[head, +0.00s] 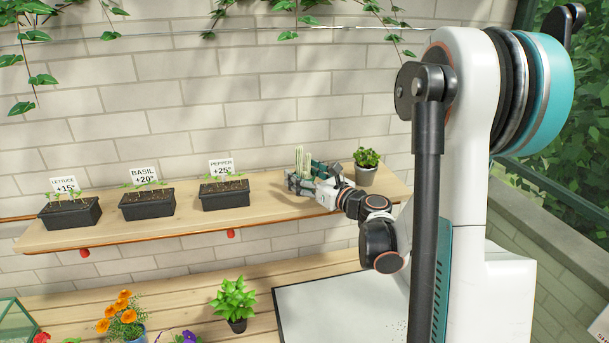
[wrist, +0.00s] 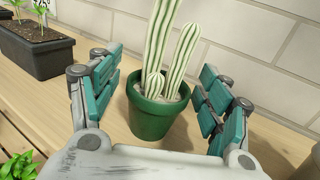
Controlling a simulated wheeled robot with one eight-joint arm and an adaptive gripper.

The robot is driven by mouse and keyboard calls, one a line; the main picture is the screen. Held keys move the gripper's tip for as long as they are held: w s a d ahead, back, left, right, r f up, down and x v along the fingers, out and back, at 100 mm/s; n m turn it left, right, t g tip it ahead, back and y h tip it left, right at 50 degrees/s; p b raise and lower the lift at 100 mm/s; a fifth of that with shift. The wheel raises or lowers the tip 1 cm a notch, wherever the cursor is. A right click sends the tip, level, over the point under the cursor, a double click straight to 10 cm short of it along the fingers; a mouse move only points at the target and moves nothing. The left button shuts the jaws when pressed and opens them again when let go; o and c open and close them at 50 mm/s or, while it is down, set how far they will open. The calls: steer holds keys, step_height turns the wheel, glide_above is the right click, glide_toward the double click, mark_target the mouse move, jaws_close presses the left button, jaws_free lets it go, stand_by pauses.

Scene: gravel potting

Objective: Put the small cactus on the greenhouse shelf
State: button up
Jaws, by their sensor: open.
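The small cactus (wrist: 162,55) has several pale, green-striped columns and stands upright in a green pot (wrist: 153,116). In the wrist view the pot rests on the wooden shelf (wrist: 50,108), between the teal fingers of my gripper (wrist: 160,105). The fingers are open, with a gap visible on each side of the pot. In the head view my gripper (head: 312,181) is at the shelf (head: 150,231), right of the pepper planter. The cactus columns (head: 302,160) show above it there, while the pot is hidden behind the fingers.
Black planters labelled lettuce (head: 70,213), basil (head: 147,204) and pepper (head: 225,195) stand left on the shelf. A leafy plant in a grey pot (head: 365,176) stands close to the right of my gripper. Below are orange flowers (head: 122,312), a green plant (head: 233,300) and a pale tray (head: 330,305).

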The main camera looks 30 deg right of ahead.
steer(key=s+d, duration=0.2)
steer(key=s, duration=0.9)
steer(key=shift+s+d, duration=0.15)
steer(key=shift+s, duration=0.25)
